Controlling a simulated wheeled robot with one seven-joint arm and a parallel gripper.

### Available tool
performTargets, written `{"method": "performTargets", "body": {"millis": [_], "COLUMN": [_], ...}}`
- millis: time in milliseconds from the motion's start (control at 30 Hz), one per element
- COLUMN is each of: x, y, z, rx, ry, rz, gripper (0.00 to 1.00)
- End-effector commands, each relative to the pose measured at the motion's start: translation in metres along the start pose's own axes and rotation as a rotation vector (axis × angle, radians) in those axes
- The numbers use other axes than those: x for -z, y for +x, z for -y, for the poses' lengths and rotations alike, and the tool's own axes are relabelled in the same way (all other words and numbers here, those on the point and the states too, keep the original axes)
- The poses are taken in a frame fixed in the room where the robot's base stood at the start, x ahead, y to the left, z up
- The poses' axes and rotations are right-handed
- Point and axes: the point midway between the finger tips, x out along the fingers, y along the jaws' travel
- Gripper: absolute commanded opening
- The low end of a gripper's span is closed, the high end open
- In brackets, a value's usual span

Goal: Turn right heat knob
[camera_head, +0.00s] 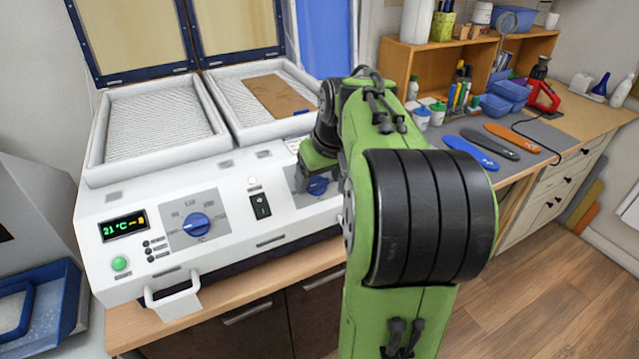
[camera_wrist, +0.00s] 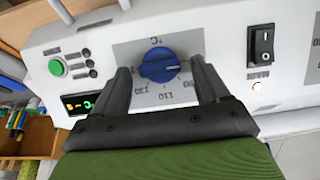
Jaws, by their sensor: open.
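The right heat knob is a round blue dial (camera_head: 318,187) on the right half of the white machine's sloped front panel, partly covered by my arm's end. In the wrist view, which shows the panel upside down, the blue knob (camera_wrist: 160,66) sits on a grey plate with temperature marks. My gripper (camera_wrist: 161,68) is open, with one dark finger on each side of the knob. Gaps seem to show between fingers and knob; contact cannot be told. In the head view the fingers are mostly hidden by my green arm (camera_head: 385,130).
The left knob (camera_head: 196,225), a black rocker switch (camera_head: 260,206) and a green-lit display (camera_head: 122,226) share the panel. Beside the right knob are a green button (camera_wrist: 56,67) and another display (camera_wrist: 80,104). Insoles (camera_head: 470,152) lie on the bench at right.

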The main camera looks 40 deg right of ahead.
Motion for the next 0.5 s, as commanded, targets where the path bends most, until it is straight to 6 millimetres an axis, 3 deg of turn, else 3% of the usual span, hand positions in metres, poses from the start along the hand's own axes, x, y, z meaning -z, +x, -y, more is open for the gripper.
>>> {"method": "performTargets", "body": {"millis": [267,500], "x": [0.0004,0.0003], "y": [0.0035,0.0032], "z": [0.0003,0.0002], "rx": [0.0,0.0], "ry": [-0.001,0.0], "rz": [0.0,0.0], "gripper": [0.74,0.41]}}
